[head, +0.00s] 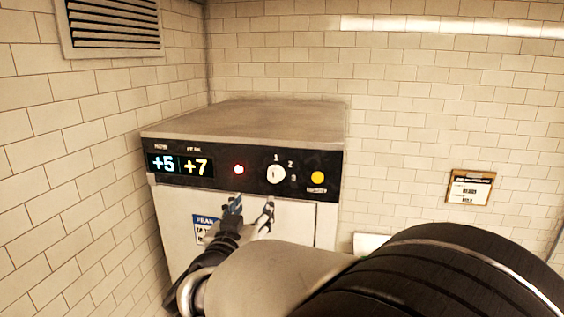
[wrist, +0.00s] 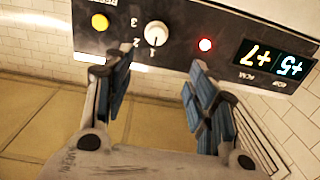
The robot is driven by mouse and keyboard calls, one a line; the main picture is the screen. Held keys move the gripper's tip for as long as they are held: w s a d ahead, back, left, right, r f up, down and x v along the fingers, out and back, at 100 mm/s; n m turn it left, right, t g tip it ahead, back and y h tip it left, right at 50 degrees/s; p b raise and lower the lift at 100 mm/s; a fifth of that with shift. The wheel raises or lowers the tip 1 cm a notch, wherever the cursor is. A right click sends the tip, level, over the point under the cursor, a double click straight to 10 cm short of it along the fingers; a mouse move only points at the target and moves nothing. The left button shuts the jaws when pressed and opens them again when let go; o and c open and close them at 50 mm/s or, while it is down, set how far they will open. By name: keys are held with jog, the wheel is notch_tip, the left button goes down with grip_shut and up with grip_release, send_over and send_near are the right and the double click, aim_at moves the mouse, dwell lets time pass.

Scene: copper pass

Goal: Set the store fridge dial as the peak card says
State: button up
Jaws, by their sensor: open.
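The store fridge (head: 245,113) is a grey steel box with a black control strip. Its white dial (head: 275,174) has the marks 1, 2 and 3 around it; its pointer line appears to be at 1. The dial also shows in the wrist view (wrist: 156,34), upside down. The display (head: 180,166) reads +5 and, under PEAK, +7. The peak card (head: 205,227), with a blue heading, is on the door, partly hidden by my gripper; its text is unreadable. My gripper (head: 252,204) is open and empty just below the strip, its fingers (wrist: 154,75) apart and off the dial.
A red lit lamp (head: 239,169) is left of the dial and a yellow button (head: 317,177) is right of it. A framed notice (head: 469,187) hangs on the tiled right wall. A vent (head: 112,25) is high on the left wall, which runs close beside the fridge.

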aim_at(273, 176)
jog(key=shift+h, duration=0.4)
jog(key=p+x, duration=0.2)
jog(key=x, duration=1.5)
jog(key=shift+w+d, duration=0.1)
jog(key=shift+w, duration=0.1)
jog(key=shift+c, duration=0.4)
jog(key=c, duration=0.9)
